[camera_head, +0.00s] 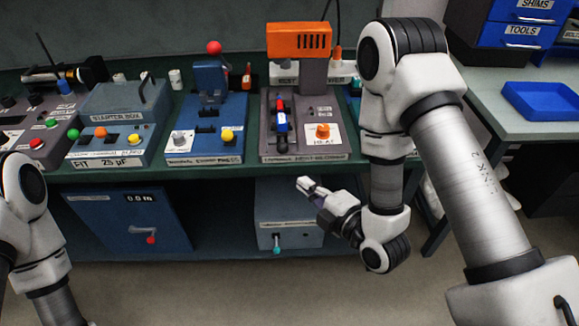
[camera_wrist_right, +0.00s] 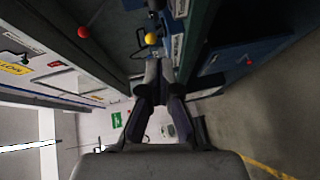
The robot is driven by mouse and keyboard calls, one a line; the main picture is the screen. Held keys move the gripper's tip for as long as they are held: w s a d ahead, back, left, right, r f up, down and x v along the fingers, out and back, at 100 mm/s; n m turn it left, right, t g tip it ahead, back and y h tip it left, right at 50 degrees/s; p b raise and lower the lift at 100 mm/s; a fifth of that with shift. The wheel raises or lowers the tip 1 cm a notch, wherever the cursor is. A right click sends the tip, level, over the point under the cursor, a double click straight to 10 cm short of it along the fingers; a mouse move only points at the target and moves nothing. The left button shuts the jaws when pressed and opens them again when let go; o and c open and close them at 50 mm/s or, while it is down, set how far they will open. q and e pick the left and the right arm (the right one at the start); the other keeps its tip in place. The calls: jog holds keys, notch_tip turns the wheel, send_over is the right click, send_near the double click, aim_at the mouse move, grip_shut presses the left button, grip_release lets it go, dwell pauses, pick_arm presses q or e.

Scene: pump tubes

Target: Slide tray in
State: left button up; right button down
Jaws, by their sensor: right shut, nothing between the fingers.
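The grey station (camera_head: 308,148) with an orange head (camera_head: 299,40) stands at the middle of the green bench. A narrow dark slot in its left half holds a red and blue tube-like part (camera_head: 282,125); I cannot tell whether this is a sliding tray. My right gripper (camera_head: 304,184) is in front of and below the bench edge, apart from the station. Its fingers are closed together and empty, and they also show closed in the right wrist view (camera_wrist_right: 158,72). My left arm enters at the left edge; its gripper is out of view.
A blue open tray (camera_head: 545,100) lies on the side table at right. A blue station (camera_head: 206,140) and a starter box (camera_head: 120,102) stand left of the grey one. A blue cabinet (camera_head: 128,222) and a grey box (camera_head: 288,212) sit under the bench. Floor in front is clear.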

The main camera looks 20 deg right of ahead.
pick_arm(q)
notch_tip(320, 180, down, 4)
jog(key=b, duration=0.3)
jog(key=shift+s+a+f, duration=0.1)
jog(key=shift+s+f, duration=0.05)
jog(key=shift+f, duration=0.05)
pick_arm(e)
jog(key=x, duration=0.3)
jog(key=d+x, duration=0.1)
jog(key=x, duration=0.3)
jog(key=d+x, duration=0.1)
jog(key=x, duration=0.3)
jog(key=shift+w+f, duration=0.1)
jog(key=shift+w, duration=0.3)
